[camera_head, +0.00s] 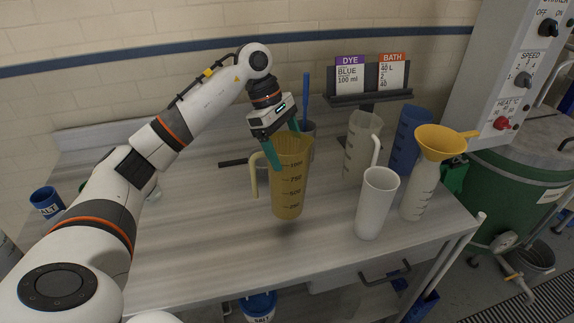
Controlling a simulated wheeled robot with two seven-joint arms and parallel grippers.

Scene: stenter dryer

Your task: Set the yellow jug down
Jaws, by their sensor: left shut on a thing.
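The yellow jug (289,190), translucent with a printed scale and a handle on its left, is upright over the middle of the bench (190,240). My left gripper (282,142) comes down from the upper left and is shut on the jug near its rim. One teal finger shows against the jug's near left side; the other is partly hidden behind the rim. A soft shadow lies below the jug's base, which looks slightly above the bench top. My right gripper is not in view.
Right of the jug stand a white jug (376,204), a clear jug (360,148), a blue jug (408,140) and a bottle (416,196) with a yellow funnel (442,141). Bench space left and in front is clear.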

